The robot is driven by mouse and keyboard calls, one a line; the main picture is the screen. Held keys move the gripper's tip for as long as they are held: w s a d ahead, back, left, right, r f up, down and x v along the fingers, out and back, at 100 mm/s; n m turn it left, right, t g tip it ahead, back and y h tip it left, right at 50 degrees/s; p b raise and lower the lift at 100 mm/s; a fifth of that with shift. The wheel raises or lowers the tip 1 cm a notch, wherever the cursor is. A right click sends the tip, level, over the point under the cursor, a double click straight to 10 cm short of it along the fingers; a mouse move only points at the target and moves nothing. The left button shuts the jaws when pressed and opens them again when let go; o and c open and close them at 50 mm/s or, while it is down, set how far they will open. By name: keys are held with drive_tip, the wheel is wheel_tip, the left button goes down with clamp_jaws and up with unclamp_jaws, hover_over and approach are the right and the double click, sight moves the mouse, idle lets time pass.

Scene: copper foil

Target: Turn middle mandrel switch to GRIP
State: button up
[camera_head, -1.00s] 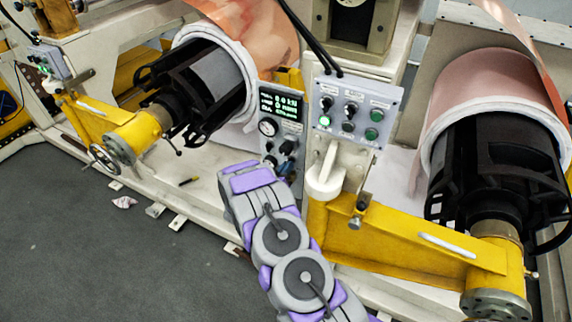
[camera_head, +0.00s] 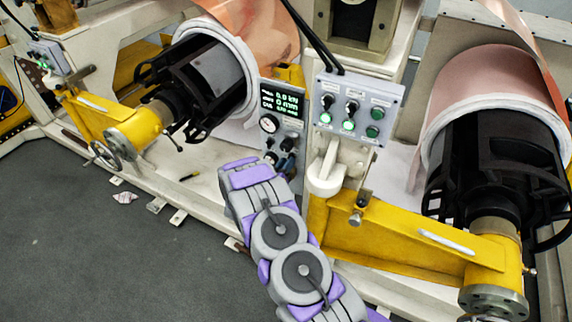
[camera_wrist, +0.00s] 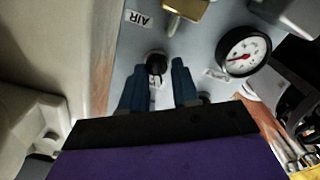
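My gripper (camera_wrist: 158,88) is at the panel with the display and gauge (camera_head: 292,112). In the wrist view its two blue fingers stand apart, on either side of a small black knob (camera_wrist: 156,64). I cannot tell whether they touch it, and its lettering is unreadable. A brass-coloured fitting (camera_wrist: 187,8) and a pressure gauge (camera_wrist: 243,55) are near it. In the head view my arm hides part of the panel's lower end. To the right, a grey switch box (camera_head: 358,106) has black switches above green lamps; the left and middle lamps glow.
A white hooked handle (camera_head: 325,180) hangs below the switch box, close to my arm. A yellow arm (camera_head: 390,235) lies right of mine. Black mandrels with copper rolls (camera_head: 225,75) (camera_head: 485,85) stand on both sides. The grey floor (camera_head: 90,240) at left is mostly clear.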

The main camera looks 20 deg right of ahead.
drive_tip(key=shift+o, duration=0.2)
drive_tip(key=shift+s+a, duration=0.1)
drive_tip(key=shift+s, duration=0.05)
drive_tip(key=v, duration=1.7)
drive_tip(key=shift+a+f, duration=0.1)
